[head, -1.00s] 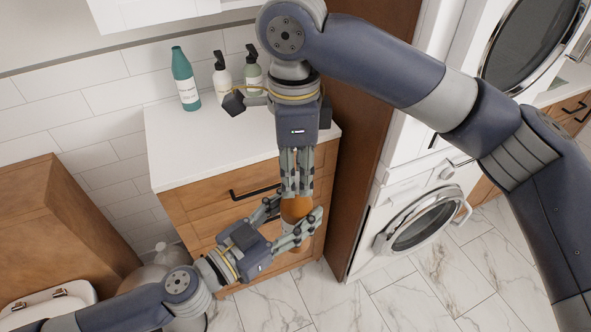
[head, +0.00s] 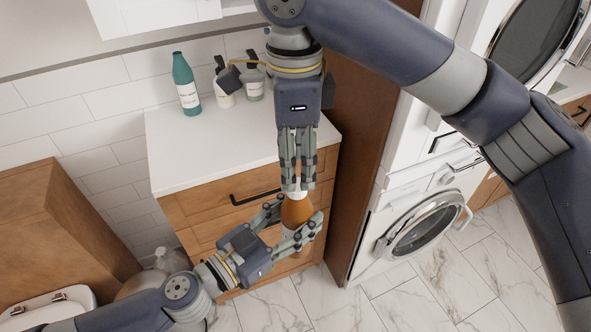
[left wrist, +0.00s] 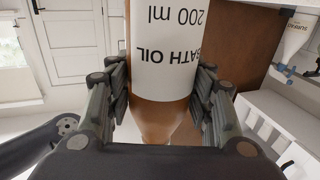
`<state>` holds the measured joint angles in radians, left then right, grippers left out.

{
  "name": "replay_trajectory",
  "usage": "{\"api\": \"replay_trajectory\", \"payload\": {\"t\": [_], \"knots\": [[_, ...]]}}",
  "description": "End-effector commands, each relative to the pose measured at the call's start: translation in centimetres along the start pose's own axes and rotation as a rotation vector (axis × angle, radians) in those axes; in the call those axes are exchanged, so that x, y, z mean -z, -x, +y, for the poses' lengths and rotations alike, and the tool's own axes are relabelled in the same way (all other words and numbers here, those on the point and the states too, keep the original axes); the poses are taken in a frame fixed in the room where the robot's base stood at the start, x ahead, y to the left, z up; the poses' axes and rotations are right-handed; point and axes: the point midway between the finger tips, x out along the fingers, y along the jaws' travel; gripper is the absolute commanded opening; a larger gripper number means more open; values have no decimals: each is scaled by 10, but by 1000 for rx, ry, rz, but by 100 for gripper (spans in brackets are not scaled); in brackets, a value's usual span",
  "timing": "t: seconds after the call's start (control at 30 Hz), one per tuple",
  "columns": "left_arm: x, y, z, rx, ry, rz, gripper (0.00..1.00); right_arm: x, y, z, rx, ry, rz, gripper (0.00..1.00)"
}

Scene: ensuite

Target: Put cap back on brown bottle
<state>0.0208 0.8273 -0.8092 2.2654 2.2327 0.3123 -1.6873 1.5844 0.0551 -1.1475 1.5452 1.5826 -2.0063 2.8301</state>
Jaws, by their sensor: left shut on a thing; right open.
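The brown bottle (head: 296,211) is held by my left gripper (head: 299,222) in front of the wooden drawers. In the left wrist view, the brown bottle (left wrist: 165,115) with its white "BATH OIL 200 ml" label sits between the fingers of my left gripper (left wrist: 160,95). A small white cap (head: 297,194) shows at the bottle's top, just under the fingertips of my right gripper (head: 296,187). My right gripper is open and points down above the cap. I cannot tell whether its fingertips touch the cap or how the cap is seated. The left wrist view does not show the cap.
A white countertop (head: 190,150) on wooden drawers (head: 200,210) lies behind the grippers. On it stand a teal bottle (head: 186,85) and two pump bottles, partly behind my right wrist. A washing machine (head: 415,230) stands to the right. A toilet (head: 45,308) is at lower left.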

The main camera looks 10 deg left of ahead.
Motion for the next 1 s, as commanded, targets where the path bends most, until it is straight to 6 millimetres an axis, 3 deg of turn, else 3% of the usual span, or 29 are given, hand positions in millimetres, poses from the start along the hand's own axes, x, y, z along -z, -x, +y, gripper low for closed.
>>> {"api": "replay_trajectory", "payload": {"t": [0.47, 0.67, 1.0], "knots": [[2, 0, 0, 0, -1, 3, 0, 0, 4, 0, -1, 57, 0, 44], [2, 0, 0, 0, -1, 3, 0, 0, 6, 0, 0, 298, 1, 44], [2, 0, 0, 0, -1, 3, 0, 0, 9, 0, 1, 843, 1, 44]]}}
